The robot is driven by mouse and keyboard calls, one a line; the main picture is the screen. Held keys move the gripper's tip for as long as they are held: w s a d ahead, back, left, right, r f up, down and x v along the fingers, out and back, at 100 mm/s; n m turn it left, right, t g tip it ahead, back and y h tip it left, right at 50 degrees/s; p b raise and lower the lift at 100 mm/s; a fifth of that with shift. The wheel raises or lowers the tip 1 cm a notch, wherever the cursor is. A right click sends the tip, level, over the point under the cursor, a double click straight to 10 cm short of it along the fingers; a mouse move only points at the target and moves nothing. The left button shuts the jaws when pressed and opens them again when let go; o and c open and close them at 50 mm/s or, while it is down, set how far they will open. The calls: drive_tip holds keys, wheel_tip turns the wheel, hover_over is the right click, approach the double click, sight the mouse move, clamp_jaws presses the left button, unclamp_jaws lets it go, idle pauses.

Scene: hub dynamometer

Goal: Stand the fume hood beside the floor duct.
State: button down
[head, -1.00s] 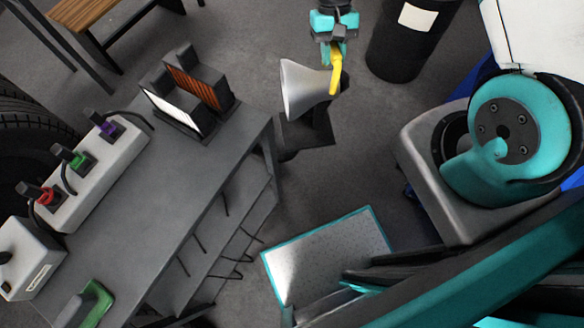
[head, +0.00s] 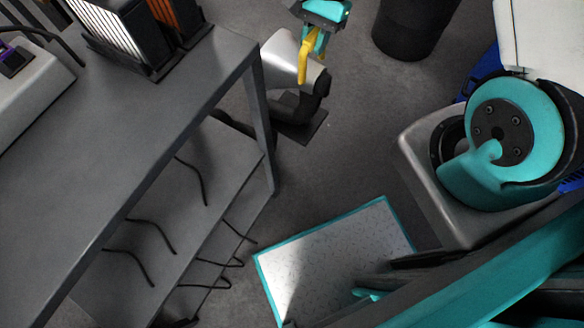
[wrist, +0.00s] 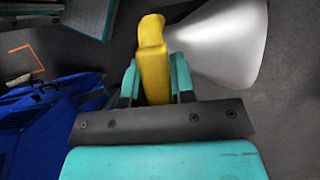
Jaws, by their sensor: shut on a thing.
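The fume hood (head: 284,58) is a silver flared cone with a yellow handle and a black elbow below, above a flat dark foot plate. My gripper (head: 312,32) is at the top of the head view, shut on the yellow handle. The wrist view shows the handle (wrist: 153,70) between the teal fingers, with the cone to its right. I cannot tell whether the foot plate touches the floor. A dark tube-like shape (head: 232,124) lies left of the foot plate, partly behind the bench leg; I cannot tell whether it is the floor duct.
A grey bench (head: 130,120) with a lower shelf and dangling cables fills the left, its corner close to the hood. A black bin (head: 412,28) stands at upper right. A teal-edged pale panel (head: 335,255) is below. Grey floor is clear between hood and bin.

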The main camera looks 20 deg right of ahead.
sight(295, 97)
drive_tip(key=shift+w+a+f+m+t+y+b, duration=0.15)
drive_tip(key=shift+a+f+m+t+b, duration=0.45)
drive_tip(key=shift+f+m+b, duration=1.8)
drive_tip(key=shift+w+a+f+m+t+y+b, duration=0.1)
drive_tip(key=shift+a+f+m+t+b, duration=0.5)
drive_tip(key=shift+f+b, duration=3.65)
drive_tip(key=shift+w+a+f+m+t+y+b, duration=0.15)
drive_tip(key=shift+a+f+m+t+b, duration=0.5)
drive_tip(key=shift+f+m+b, duration=2.45)
wheel_tip(295, 97, down, 18)
drive_tip(key=n+b, duration=0.3)
drive_tip(key=b, duration=1)
drive_tip(key=shift+n, duration=0.3)
drive_tip(key=shift+s+f, duration=0.1)
drive_tip(key=c, duration=1)
unclamp_jaws()
drive_tip(key=shift+s+f, duration=0.1)
drive_tip(key=shift+o, duration=0.2)
